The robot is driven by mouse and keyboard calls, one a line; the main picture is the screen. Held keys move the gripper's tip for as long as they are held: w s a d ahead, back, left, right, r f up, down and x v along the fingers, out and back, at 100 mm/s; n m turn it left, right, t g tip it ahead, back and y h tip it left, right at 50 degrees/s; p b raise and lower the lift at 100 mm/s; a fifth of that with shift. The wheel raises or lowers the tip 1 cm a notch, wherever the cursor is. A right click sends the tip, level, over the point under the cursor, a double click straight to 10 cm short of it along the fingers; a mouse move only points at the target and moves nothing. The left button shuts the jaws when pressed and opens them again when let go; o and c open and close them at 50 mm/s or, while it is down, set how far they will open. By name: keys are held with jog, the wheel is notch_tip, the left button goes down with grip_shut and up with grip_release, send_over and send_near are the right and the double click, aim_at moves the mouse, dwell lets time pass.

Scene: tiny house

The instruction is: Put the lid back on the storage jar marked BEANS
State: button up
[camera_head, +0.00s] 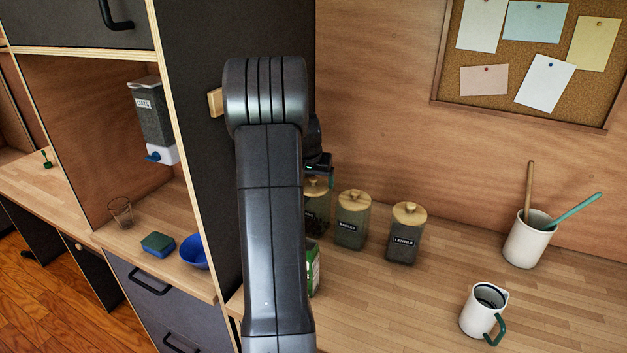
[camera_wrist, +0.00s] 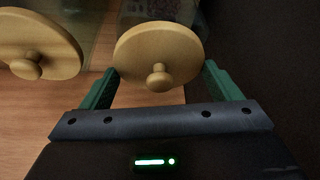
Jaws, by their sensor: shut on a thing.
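My gripper (camera_wrist: 162,66) is shut on a round wooden lid (camera_wrist: 157,52) with a knob, its green fingers at either side of the rim. In the head view my gripper (camera_head: 318,168) is at the leftmost jar (camera_head: 317,212), mostly behind my arm. A wooden lid shows at that jar's top. I cannot tell whether the lid rests on the jar or is just above it. That jar's label is hidden, so I cannot read BEANS. The BARLEY jar (camera_head: 350,222) and the LENTILS jar (camera_head: 403,236) stand to the right with wooden lids on.
A second lid (camera_wrist: 38,45) is close beside my gripper. A dark cabinet panel (camera_head: 200,130) stands left of the jars. A green carton (camera_head: 313,272) is partly behind my arm. A mug (camera_head: 482,312) and a utensil pot (camera_head: 525,245) stand at right. Counter between is clear.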

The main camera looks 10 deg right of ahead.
dwell(0.4)
jog(key=o, duration=0.8)
jog(key=shift+o, duration=0.2)
jog(key=shift+r, duration=0.1)
jog(key=shift+r+p, duration=1.5)
jog(key=shift+r, duration=1.95)
grip_shut()
jog(key=shift+f, duration=0.25)
